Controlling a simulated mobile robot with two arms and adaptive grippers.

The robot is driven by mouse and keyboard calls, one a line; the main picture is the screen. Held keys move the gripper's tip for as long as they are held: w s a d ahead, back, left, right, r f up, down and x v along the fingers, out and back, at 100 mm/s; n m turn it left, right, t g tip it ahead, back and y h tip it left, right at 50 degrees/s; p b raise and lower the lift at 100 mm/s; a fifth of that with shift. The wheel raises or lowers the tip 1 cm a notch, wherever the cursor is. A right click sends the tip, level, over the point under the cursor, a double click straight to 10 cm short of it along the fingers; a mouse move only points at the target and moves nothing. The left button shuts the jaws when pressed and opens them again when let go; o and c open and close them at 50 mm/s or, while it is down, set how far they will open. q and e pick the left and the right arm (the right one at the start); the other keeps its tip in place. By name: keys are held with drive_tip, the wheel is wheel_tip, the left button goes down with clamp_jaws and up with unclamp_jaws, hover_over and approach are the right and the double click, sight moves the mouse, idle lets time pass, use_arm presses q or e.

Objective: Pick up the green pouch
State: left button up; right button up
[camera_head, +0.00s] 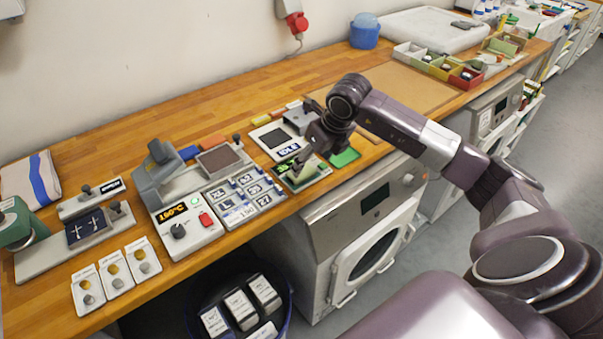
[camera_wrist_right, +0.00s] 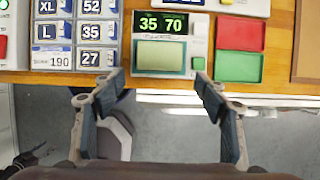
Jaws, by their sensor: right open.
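A dull green, flat rectangular piece (camera_wrist_right: 160,57), which looks like the green pouch, lies on a small device with a lit "35 70" display (camera_wrist_right: 162,24). In the head view the device (camera_head: 318,173) is partly covered by my right gripper (camera_head: 303,160). My right gripper also shows in the wrist view (camera_wrist_right: 160,80), open and empty, its fingertips at either side of the dull green piece's near edge. I cannot tell its height above the piece. A brighter green flat tray (camera_wrist_right: 239,67) lies just right of the device. My left gripper is not in view.
A red tray (camera_wrist_right: 240,33) sits behind the bright green one. A panel of size labels (camera_wrist_right: 72,35) stands close left of the device. The bench's front edge is near, with a white front-loading machine (camera_head: 350,225) below. A bare brown mat (camera_head: 415,88) lies to the right.

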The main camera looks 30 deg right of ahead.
sight(304, 174)
drive_tip(key=p+x, duration=0.3)
drive_tip(key=x, duration=0.3)
drive_tip(key=shift+w+a, duration=0.1)
drive_tip(key=shift+w, duration=0.15)
drive_tip(key=shift+w+f, duration=0.1)
drive_tip(key=shift+f, duration=0.25)
drive_tip(key=shift+c, duration=0.6)
drive_tip(key=c, duration=0.9)
drive_tip(key=shift+r, duration=0.1)
drive_tip(key=shift+r, duration=0.1)
